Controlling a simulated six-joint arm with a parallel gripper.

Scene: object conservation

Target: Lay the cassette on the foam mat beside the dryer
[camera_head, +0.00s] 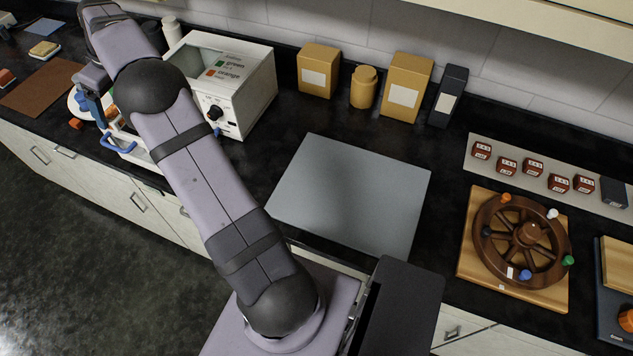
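The dryer (252,92) is a white box with a dark window, a black knob and labels reading "green" and "orange". A white frame with a blue handle (118,146) sticks out at its front left. A bare grey mat (350,195) lies to the right of the dryer and looks like the foam mat; nothing is on it. My gripper (92,106) is at the left, low in front of the dryer, partly hidden by my arm. I cannot tell its opening. Small orange (75,124) and green bits show near it. I cannot make out the cassette for certain.
Yellow containers (318,70) and a black box (448,96) stand along the back wall. A wooden wheel (522,240) with coloured pegs sits on a board at right, below a strip with several red blocks (507,166). A brown mat (42,90) lies far left.

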